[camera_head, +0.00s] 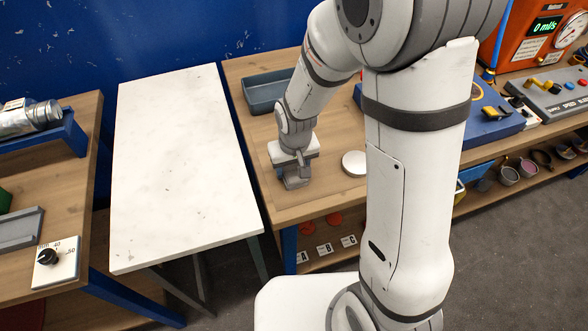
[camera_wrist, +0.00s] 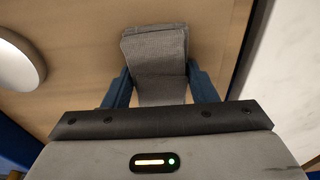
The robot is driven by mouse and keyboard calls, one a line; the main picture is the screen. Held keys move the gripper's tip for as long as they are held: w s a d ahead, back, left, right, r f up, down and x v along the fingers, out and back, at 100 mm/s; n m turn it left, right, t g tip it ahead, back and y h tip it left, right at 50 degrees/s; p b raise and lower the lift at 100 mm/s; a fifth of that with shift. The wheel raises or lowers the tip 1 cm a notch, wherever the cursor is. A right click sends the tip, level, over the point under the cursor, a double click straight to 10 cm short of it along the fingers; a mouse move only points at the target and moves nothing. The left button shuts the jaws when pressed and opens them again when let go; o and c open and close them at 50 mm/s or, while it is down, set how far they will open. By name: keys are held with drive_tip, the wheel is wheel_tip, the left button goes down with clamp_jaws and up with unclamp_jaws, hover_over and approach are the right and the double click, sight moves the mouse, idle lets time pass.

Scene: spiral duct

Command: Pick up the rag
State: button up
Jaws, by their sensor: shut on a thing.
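The rag (camera_wrist: 155,55) is a folded, ribbed grey cloth in the wrist view, between the two blue fingers of my gripper (camera_wrist: 157,82). My gripper is shut on it, with a finger at each side. Wooden bench surface shows around the rag; I cannot tell whether it touches the bench. In the head view my gripper (camera_head: 295,178) points down over the front left corner of the wooden bench. The rag is hard to tell apart from the gripper there.
A white round disc (camera_head: 354,163) lies right of my gripper on the wooden bench (camera_head: 322,193). A grey-blue tray (camera_head: 263,108) stands behind. A white-topped table (camera_head: 182,165), bare, is at the left across a gap. A blue case (camera_head: 490,117) is at the right.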

sight(292, 168)
wheel_tip(292, 168, up, 10)
drive_tip(key=shift+b, duration=0.35)
